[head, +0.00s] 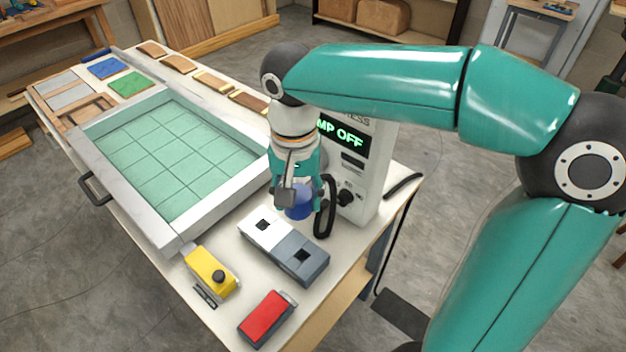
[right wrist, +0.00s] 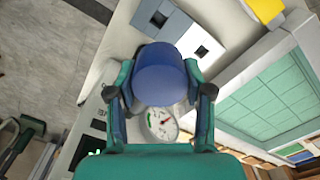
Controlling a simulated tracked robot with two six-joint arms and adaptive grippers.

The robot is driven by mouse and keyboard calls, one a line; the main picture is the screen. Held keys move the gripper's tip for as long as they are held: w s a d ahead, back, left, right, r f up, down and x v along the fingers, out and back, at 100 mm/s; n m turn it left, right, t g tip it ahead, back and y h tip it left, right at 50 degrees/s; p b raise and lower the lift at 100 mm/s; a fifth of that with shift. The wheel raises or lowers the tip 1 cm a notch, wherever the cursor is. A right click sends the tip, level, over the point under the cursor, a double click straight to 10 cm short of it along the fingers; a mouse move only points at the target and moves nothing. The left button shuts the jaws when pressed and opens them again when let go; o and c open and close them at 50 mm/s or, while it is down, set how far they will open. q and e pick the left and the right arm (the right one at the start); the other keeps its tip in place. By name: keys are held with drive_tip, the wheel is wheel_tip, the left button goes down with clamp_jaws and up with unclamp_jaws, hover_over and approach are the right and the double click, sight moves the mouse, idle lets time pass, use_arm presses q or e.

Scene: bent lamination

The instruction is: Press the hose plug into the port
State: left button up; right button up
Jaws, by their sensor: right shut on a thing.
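My right gripper (head: 300,196) is shut on a blue rounded plug (head: 299,207), held in front of the press unit (head: 372,165). In the right wrist view the plug (right wrist: 162,75) sits between the two fingers of the right gripper (right wrist: 166,92). A black hose (head: 325,212) loops beside the gripper; whether it joins the plug cannot be told. The unit's display (head: 342,133) partly reads "MP OFF", and a black knob (head: 346,197) is on its front. I cannot make out the port; the gripper and plug hide part of the unit. My left gripper is not in view.
A grey-and-white box (head: 272,238) with two square dark openings stands just below the plug. A yellow device (head: 208,268) and a red block (head: 267,318) lie near the front edge. A framed green gridded bed (head: 175,155) fills the left. A round gauge (right wrist: 162,124) shows behind the plug.

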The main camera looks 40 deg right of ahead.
wheel_tip(320, 180, down, 10)
drive_tip(key=b, duration=0.7)
drive_tip(key=shift+b, duration=0.3)
idle(0.3)
drive_tip(key=shift+w, duration=0.1)
drive_tip(key=shift+w+a+r+p, duration=0.1)
drive_tip(key=shift+w+p, duration=0.3)
drive_tip(key=shift+w, duration=0.15)
drive_tip(key=shift+w+a+p, duration=0.1)
drive_tip(key=shift+w+p, duration=0.8)
drive_tip(key=shift+w, duration=1.15)
drive_tip(key=w+p, duration=0.3)
drive_tip(key=w, duration=0.3)
drive_tip(key=shift+w+a+p, duration=0.2)
drive_tip(key=shift+a+p, duration=0.05)
drive_tip(key=shift+p, duration=0.05)
drive_tip(key=shift+f, duration=0.2)
drive_tip(key=shift+f+b, duration=0.7)
drive_tip(key=shift+f, duration=0.1)
